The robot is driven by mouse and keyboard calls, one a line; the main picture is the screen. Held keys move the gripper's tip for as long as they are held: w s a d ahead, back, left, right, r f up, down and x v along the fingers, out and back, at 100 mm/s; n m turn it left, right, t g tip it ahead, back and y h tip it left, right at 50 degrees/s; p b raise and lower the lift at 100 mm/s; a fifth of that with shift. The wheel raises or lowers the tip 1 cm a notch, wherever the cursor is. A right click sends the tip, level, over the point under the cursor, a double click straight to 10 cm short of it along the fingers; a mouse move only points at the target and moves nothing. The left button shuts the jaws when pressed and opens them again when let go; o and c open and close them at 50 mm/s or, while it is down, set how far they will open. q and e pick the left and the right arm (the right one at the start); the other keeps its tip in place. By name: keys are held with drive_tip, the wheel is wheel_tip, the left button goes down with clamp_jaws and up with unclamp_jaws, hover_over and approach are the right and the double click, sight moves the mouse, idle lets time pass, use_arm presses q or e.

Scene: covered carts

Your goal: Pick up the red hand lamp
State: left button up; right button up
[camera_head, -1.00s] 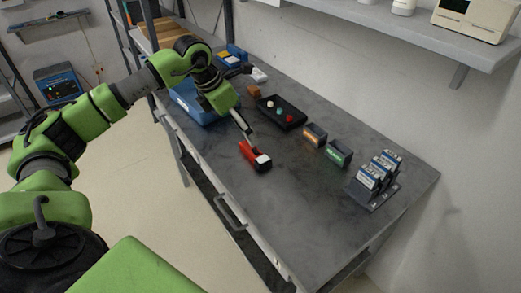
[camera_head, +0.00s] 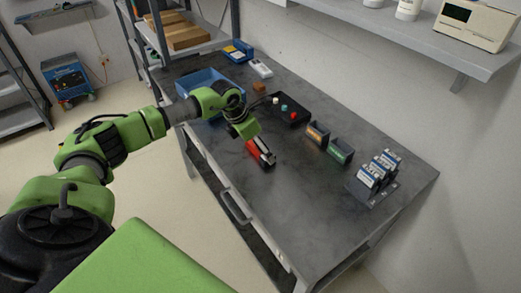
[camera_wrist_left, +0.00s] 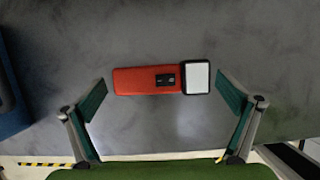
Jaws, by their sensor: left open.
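The red hand lamp (camera_head: 256,156) lies on the grey bench top near its front edge. In the left wrist view the lamp (camera_wrist_left: 145,80) lies crosswise, with a black switch patch and a white lens in a black head at its right end. My left gripper (camera_head: 264,149) is over the lamp and partly hides it in the head view. In the left wrist view the gripper (camera_wrist_left: 162,84) is open, one finger beyond each end of the lamp, and holds nothing. My right gripper is not in view.
A blue bin (camera_head: 190,84) is behind my left wrist. A black box with coloured buttons (camera_head: 292,110), orange-faced (camera_head: 317,134) and green-faced (camera_head: 340,151) blocks, and a rack of blue-white items (camera_head: 373,176) stand to the right. The bench's front right is clear.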

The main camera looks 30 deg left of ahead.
use_arm(q)
drive_tip(key=shift+s, duration=0.1)
drive_tip(key=c, duration=1)
drive_tip(key=shift+r, duration=0.15)
